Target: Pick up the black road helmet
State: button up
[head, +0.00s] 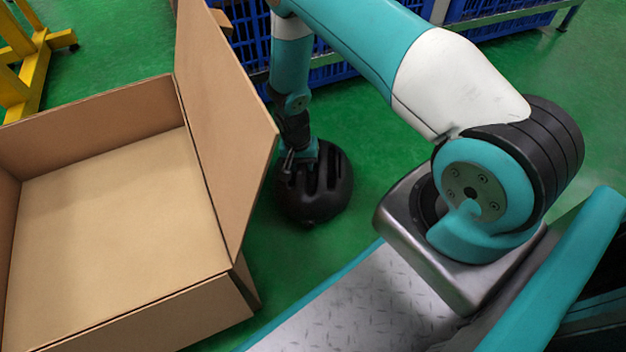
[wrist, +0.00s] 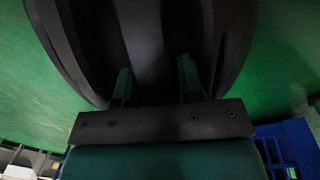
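The black road helmet (head: 322,196) sits on the green floor just right of the cardboard box, with its vented shell up. My gripper (head: 299,158) comes down on it from above. In the wrist view, the helmet (wrist: 143,40) fills the upper middle, with long vents and ribs. My gripper's two fingers (wrist: 155,82) reach into the vents on either side of a central rib. They stand apart and look snug against this rib, shut on it. The fingertips are partly hidden in the dark vents.
A large open, empty cardboard box (head: 90,125) stands at left, its raised flap (head: 225,130) close beside the helmet and my arm. Blue crates (head: 335,72) stand behind. A yellow frame (head: 35,65) is at the upper left. Green floor is clear right of the helmet.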

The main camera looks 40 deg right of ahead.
jog(key=shift+c, duration=0.5)
grip_shut()
jog(key=shift+r, duration=0.1)
jog(key=shift+r, duration=0.1)
